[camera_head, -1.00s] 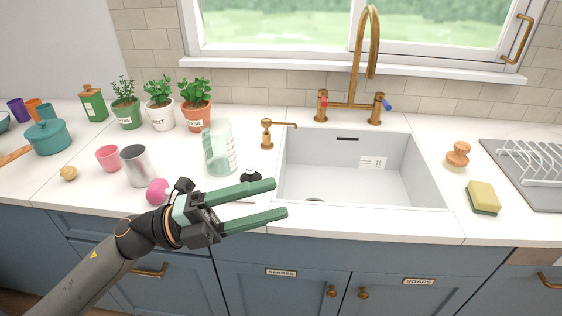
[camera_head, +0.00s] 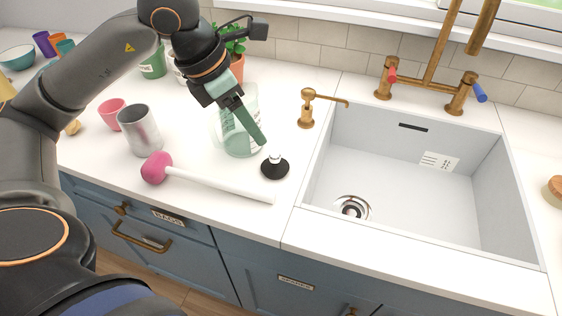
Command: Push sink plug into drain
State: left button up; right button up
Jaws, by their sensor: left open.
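The sink plug (camera_head: 275,168), a black disc with a pale knob on top, sits on the white counter just left of the sink (camera_head: 420,195). The drain (camera_head: 352,207) is a round metal ring in the sink floor near its front left corner, and it is uncovered. My left gripper (camera_head: 261,141) points down over the counter with its green fingertips just above and behind the plug's knob in the picture. The fingers line up one behind the other; they are open, with nothing seen between them. My right gripper is not in view.
A pink-headed tool with a white handle (camera_head: 220,185) lies just in front of the plug. A clear measuring jug (camera_head: 238,138) stands behind my fingers. A brass soap dispenser (camera_head: 306,110) and brass tap (camera_head: 430,88) stand behind. The sink is empty.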

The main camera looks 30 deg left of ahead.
aim_at(275, 155)
pick_arm(q)
jog(key=x, duration=1)
jog(key=shift+w+d+r, duration=0.1)
jog(key=shift+w+r, duration=0.05)
jog(key=shift+w, duration=0.05)
grip_shut()
